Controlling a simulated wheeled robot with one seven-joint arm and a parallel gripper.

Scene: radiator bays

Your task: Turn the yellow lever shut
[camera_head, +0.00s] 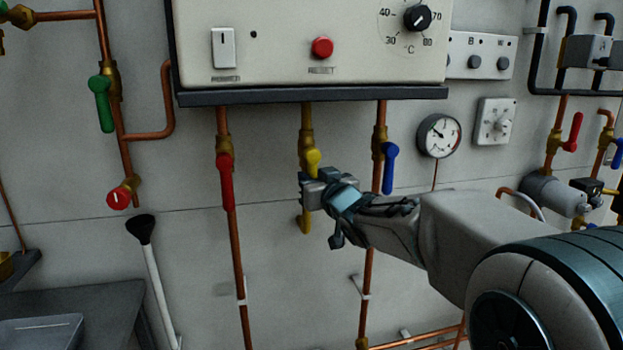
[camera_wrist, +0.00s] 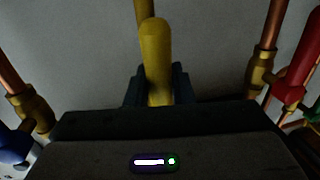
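The yellow lever (camera_head: 313,159) is on the middle pipe under the boiler, with its rounded top showing above my gripper (camera_head: 316,187). The rest of its handle is hidden by my gripper in the head view. In the wrist view, which is upside down relative to the head view, the lever (camera_wrist: 155,50) stands between my gripper's two fingers (camera_wrist: 159,86). They sit close against both its sides and look shut on it. The lever appears to run along its pipe, pointing down.
A red lever (camera_head: 226,180) hangs on the pipe to the left and a blue lever (camera_head: 390,170) on the pipe to the right, close to my gripper. The boiler's dark lower edge (camera_head: 270,97) is above. A round gauge (camera_head: 438,135) is further right.

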